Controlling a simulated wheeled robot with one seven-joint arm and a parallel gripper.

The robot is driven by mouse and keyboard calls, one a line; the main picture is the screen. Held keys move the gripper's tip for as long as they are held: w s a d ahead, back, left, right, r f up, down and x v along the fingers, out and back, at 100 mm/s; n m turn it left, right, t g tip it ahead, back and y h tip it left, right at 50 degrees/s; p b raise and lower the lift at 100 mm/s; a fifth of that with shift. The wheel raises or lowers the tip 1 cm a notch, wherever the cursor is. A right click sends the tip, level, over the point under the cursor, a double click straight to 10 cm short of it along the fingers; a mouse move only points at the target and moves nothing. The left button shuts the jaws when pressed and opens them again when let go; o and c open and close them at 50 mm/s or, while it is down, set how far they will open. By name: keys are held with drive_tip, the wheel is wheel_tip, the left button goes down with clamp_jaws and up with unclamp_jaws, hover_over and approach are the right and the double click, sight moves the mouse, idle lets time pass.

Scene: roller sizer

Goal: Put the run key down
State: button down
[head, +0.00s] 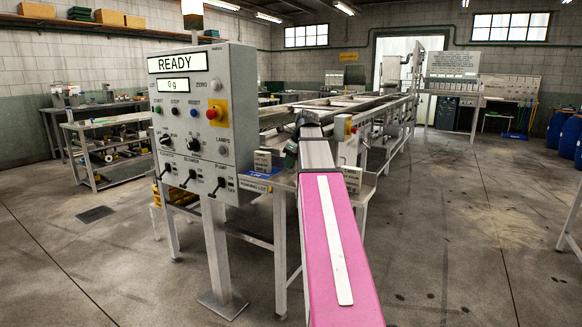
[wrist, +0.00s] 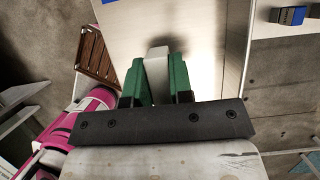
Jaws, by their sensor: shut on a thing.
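My gripper (wrist: 155,75) has green fingers, shut on a pale grey, block-shaped piece that I take to be the run key (wrist: 157,62). The piece sticks out a little past the fingertips; the rest of it is hidden between them. Beneath it in the wrist view is a plain pale surface (wrist: 215,25) with a dark shadow. I cannot tell whether the piece touches it. In the head view my gripper (head: 291,154) shows as a small green patch beside the bench with the "RUNNING LOT" label; the held piece is not discernible there.
The control panel (head: 205,140) reads READY and 0 g, with a red button, knobs and levers. A small grey box (head: 262,161) stands by the blue label (head: 255,175). The roller machine (head: 350,105) extends behind. The wrist view shows a brown slatted crate (wrist: 98,55) and a blue block (wrist: 291,15).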

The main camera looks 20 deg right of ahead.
drive_tip(key=shift+f, duration=0.85)
drive_tip(key=shift+f, duration=0.1)
drive_tip(key=c, duration=1)
unclamp_jaws()
drive_tip(key=v, duration=1.2)
